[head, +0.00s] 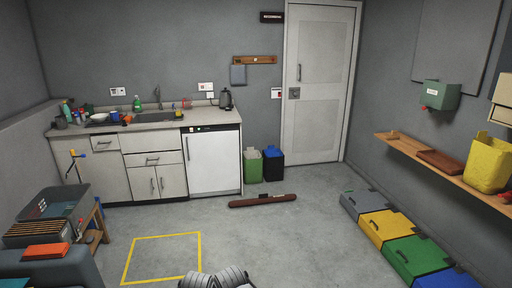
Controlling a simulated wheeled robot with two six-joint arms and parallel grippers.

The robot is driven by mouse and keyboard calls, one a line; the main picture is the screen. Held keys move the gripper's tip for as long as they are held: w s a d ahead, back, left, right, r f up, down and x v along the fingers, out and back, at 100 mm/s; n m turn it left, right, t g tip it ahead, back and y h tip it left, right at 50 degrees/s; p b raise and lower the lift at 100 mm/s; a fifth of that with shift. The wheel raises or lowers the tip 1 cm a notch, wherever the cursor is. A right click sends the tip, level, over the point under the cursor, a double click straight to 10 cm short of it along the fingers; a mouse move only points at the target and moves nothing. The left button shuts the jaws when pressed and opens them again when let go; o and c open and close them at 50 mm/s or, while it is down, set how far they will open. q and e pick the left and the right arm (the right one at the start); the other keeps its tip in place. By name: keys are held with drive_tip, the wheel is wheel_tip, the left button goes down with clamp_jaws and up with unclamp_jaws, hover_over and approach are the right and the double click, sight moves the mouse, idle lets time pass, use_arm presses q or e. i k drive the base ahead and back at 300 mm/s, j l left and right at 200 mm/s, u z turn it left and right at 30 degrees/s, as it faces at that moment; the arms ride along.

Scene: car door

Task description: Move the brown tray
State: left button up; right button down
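Nothing in the head view is plainly a brown tray. A flat reddish-brown piece (440,161) lies on the wooden wall shelf at the right; it is too small to tell whether it is a tray. A long low brown item (262,201) lies on the floor before the bins, with a small dark part on top. Neither gripper can be made out. Only grey ribbed parts, probably mine, show at the bottom edge, far from both brown items.
A counter (150,130) and white door (318,85) stand at the back. A grey crate (55,203) is at left. The middle floor is clear around a yellow-taped square (163,236).

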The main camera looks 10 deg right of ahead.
sight(447, 164)
drive_tip(key=i+z, duration=0.3)
drive_tip(key=i, duration=0.3)
drive_tip(key=i+z, duration=0.3)
drive_tip(key=i, duration=0.3)
drive_tip(key=i+j+z, duration=0.3)
drive_tip(key=i, duration=0.3)
drive_tip(key=i+l+z, duration=0.15)
drive_tip(key=i+z, duration=0.15)
drive_tip(key=i, duration=0.85)
drive_tip(key=i+j+z, duration=0.15)
drive_tip(key=i+z, duration=0.15)
drive_tip(key=i, duration=0.85)
drive_tip(key=i+z, duration=0.2)
drive_tip(key=i, duration=0.55)
drive_tip(key=i+j+z, duration=0.1)
drive_tip(key=i+z, duration=0.15)
drive_tip(key=i, duration=0.5)
